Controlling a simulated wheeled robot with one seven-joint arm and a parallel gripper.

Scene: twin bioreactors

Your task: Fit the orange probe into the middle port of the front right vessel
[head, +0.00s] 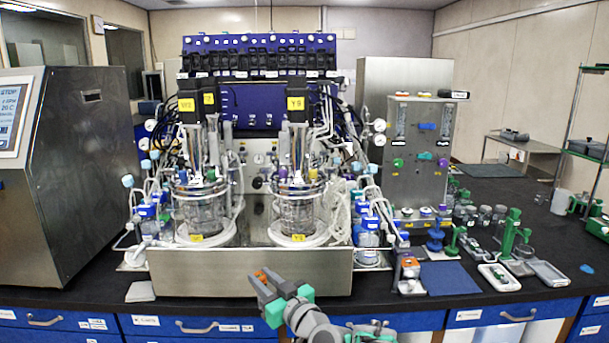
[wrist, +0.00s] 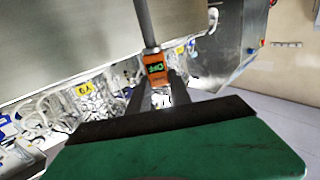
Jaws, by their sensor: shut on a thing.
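The orange probe (wrist: 155,66) is between my gripper's two dark fingers in the wrist view, with its grey shaft (wrist: 147,22) running to the top of the picture. My gripper (head: 265,286) is shut on the probe, low in front of the steel bench unit and apart from the vessels. The front right vessel (head: 298,212) is a glass jar with a yellow label. Its head plate is crowded with fittings, and the middle port cannot be told apart.
A second glass vessel (head: 203,214) stands to the left. Tubes and small bottles crowd both sides. The steel bench unit (head: 240,271) has a tall front face. A steel cabinet (head: 418,150), green stands and a blue mat (head: 450,278) are to the right.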

